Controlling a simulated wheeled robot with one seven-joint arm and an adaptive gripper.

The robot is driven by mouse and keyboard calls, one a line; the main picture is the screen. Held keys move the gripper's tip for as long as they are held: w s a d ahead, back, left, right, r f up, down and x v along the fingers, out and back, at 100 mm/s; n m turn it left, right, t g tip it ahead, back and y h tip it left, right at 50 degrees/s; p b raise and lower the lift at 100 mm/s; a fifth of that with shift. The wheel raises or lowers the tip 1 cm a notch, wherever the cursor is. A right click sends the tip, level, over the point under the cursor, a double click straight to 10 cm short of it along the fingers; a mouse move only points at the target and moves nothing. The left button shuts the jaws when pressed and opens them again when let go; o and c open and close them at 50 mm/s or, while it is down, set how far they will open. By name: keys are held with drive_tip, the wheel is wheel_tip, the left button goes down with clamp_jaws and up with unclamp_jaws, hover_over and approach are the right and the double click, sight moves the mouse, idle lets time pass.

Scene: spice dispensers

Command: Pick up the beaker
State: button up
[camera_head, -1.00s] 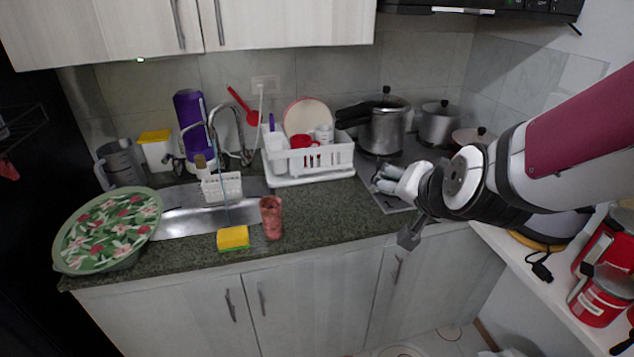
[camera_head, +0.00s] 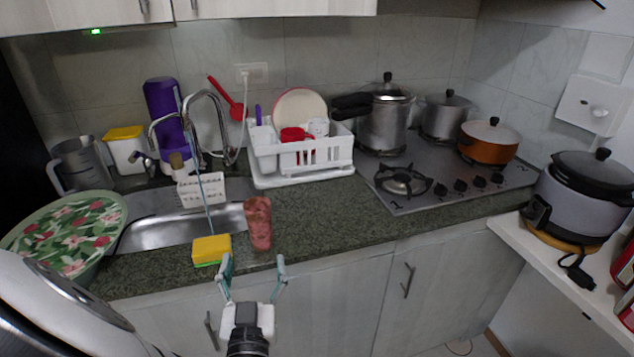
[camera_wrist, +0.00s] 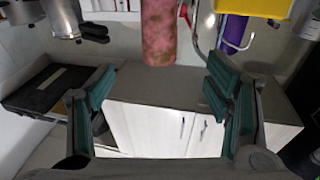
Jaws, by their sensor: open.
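The beaker, a tall mottled pink-red cylinder (camera_head: 258,222), stands on the counter near its front edge, just right of the sink. In the wrist view it shows at top centre (camera_wrist: 158,32), its upper part cut off by the frame. My gripper (camera_head: 253,264) is open in front of the counter edge, its two fingers spread and empty. The beaker is apart from the fingers, farther in over the counter. In the wrist view the green finger pads (camera_wrist: 162,85) stand left and right, with the beaker beyond and between their lines.
A yellow sponge (camera_head: 211,249) lies close left of the beaker. The sink (camera_head: 170,233) with a tall faucet is behind and left. A white dish rack (camera_head: 325,165) stands behind. The counter to the beaker's right (camera_head: 330,215) is clear up to the stove (camera_head: 450,187).

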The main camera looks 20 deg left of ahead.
sight(258, 225)
drive_tip(key=x, duration=0.8)
drive_tip(key=shift+a, duration=0.3)
drive_tip(key=shift+d+x, duration=0.2)
drive_tip(key=shift+x, duration=1.15)
drive_tip(key=shift+d+x, duration=0.15)
drive_tip(key=shift+x, duration=1.2)
drive_tip(key=shift+w, duration=0.15)
drive_tip(key=shift+c, duration=0.6)
drive_tip(key=c, duration=1.1)
